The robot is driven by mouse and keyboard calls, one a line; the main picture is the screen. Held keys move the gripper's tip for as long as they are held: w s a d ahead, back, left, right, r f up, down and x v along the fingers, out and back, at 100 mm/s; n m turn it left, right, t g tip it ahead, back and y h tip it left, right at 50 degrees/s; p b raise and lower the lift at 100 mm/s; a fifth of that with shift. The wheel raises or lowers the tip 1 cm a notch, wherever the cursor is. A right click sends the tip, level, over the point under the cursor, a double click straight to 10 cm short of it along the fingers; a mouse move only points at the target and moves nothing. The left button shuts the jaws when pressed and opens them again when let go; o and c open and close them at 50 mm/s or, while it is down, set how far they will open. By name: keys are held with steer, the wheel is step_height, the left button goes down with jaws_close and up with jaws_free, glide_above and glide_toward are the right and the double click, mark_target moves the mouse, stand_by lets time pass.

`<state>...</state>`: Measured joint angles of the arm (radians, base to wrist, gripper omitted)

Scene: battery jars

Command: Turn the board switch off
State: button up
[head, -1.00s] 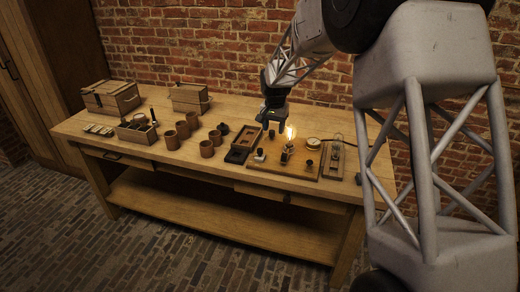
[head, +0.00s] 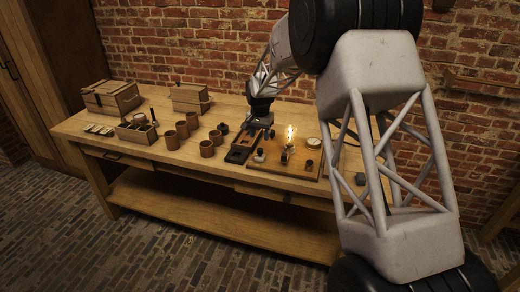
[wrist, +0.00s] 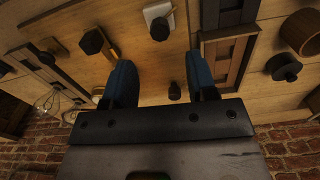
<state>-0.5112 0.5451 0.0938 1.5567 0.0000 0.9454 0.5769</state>
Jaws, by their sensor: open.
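The wooden board (head: 297,171) lies toward the right of the bench, with a lit bulb (head: 290,133) on it. A small pale base with a dark knob, which looks like the switch (head: 259,156), sits at the board's front left. It also shows at the top of the wrist view (wrist: 158,20), beyond my fingertips. Which way its knob is set cannot be told. My gripper (head: 258,122) is above the back left of the board, beside the tray. In the wrist view, my gripper (wrist: 160,72) has its blue fingers apart with nothing held between them.
A dark tray (wrist: 228,55) lies close beside one finger. Dark posts stand on the board (wrist: 95,42), one (wrist: 174,91) below the finger gap. A round dial (head: 313,142) is at the back right.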

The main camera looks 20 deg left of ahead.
mark_target(260, 150)
steer(key=shift+f, duration=3.65)
steer(key=c, duration=0.9)
